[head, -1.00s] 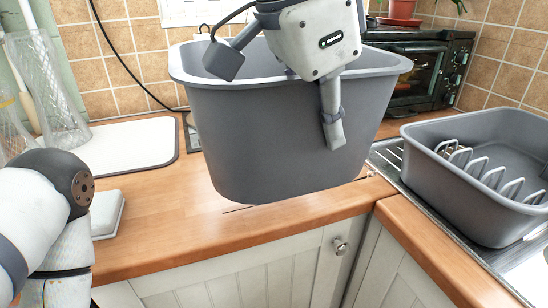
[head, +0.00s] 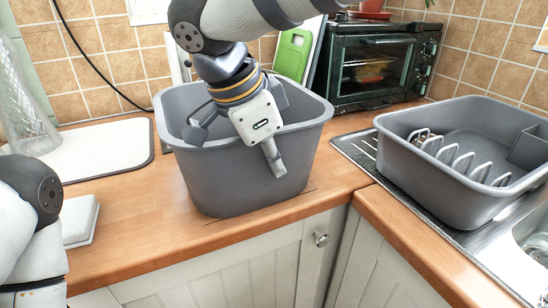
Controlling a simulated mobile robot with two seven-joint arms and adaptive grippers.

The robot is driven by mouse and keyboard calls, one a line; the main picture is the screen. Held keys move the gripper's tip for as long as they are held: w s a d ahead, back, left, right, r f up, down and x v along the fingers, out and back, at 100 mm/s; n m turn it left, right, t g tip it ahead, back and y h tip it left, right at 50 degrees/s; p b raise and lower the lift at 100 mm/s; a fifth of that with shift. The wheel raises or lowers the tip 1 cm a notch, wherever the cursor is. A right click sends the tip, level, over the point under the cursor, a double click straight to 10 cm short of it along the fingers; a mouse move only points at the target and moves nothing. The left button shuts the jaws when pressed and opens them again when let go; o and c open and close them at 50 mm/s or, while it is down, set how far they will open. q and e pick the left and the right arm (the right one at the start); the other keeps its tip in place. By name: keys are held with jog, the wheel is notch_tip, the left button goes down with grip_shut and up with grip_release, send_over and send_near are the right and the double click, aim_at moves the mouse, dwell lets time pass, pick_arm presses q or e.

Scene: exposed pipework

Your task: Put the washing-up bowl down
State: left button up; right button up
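The grey washing-up bowl (head: 240,182) is upright on or just above the wooden worktop, left of the corner; I cannot tell whether its base touches fully. My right gripper (head: 236,146) reaches down over its near rim. One finger lies against the outside of the near wall, and a dark grey part hangs at the rim to the left. The wall is between the gripper parts, and the grip looks shut on it, though the inner contact is hidden. My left arm is at the lower left; its gripper is out of view.
A grey dish rack tub (head: 465,150) stands on the drainer at right, beside the sink (head: 533,235). A black mini oven (head: 380,62) is behind. A white board (head: 105,150) and a glass vase (head: 22,105) are at left. Worktop in front of the bowl is narrow.

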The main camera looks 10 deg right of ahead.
aim_at(241, 140)
jog(key=o, duration=0.5)
jog(key=v, duration=1.2)
jog(key=shift+r, duration=0.2)
